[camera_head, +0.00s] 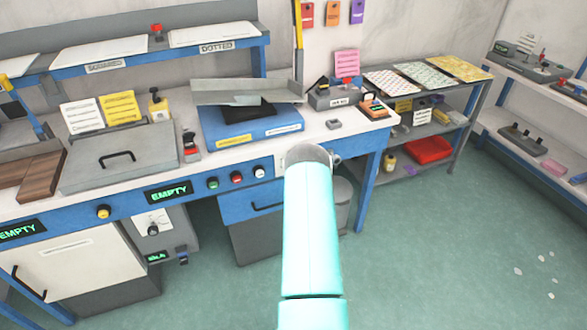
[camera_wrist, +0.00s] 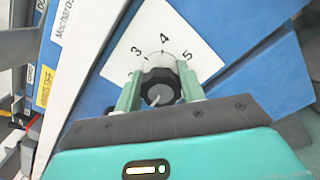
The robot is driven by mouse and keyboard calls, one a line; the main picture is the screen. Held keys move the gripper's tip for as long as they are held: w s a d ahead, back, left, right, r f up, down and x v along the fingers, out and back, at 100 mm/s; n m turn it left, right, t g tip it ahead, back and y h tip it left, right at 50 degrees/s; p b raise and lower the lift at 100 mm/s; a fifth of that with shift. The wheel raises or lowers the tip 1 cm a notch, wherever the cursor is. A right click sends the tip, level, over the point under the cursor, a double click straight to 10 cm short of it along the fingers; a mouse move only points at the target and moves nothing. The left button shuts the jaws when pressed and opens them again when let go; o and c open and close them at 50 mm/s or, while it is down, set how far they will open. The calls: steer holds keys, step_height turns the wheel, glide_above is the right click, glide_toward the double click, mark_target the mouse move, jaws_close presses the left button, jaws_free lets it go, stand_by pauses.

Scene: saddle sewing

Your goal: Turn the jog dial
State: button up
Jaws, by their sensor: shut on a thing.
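The jog dial is a black ribbed knob (camera_wrist: 160,88) on a white plate (camera_wrist: 122,56) marked 3, 4 and 5, with 4 above the knob. It shows in the wrist view, on a blue panel. A pale mark shows on its front face; I cannot tell which number it points to. My gripper (camera_wrist: 160,74) has a green finger on each side of the knob and is shut on it. In the head view my arm covers this spot, so dial and fingers are hidden there.
The blue bench front carries a green button (camera_head: 212,183), a red button (camera_head: 236,177) and a white button (camera_head: 259,171) left of my arm. A metal plate (camera_head: 245,93) lies on the blue machine (camera_head: 250,127) above. Open floor (camera_head: 450,240) lies at right.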

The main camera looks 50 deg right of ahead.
steer(key=m, duration=0.7)
steer(key=shift+f, duration=0.15)
steer(key=m, duration=0.3)
steer(key=shift+m, duration=0.4)
steer(key=m, duration=0.4)
steer(key=shift+f+m, duration=0.1)
steer(key=shift+m, duration=0.2)
steer(key=m, duration=0.3)
steer(key=shift+m, duration=0.3)
steer(key=m, duration=0.3)
steer(key=shift+a+f+m, duration=0.1)
steer(key=shift+m, duration=0.2)
steer(key=m, duration=0.4)
steer(key=shift+w+a+m, duration=0.1)
steer(key=shift+m, duration=1.7)
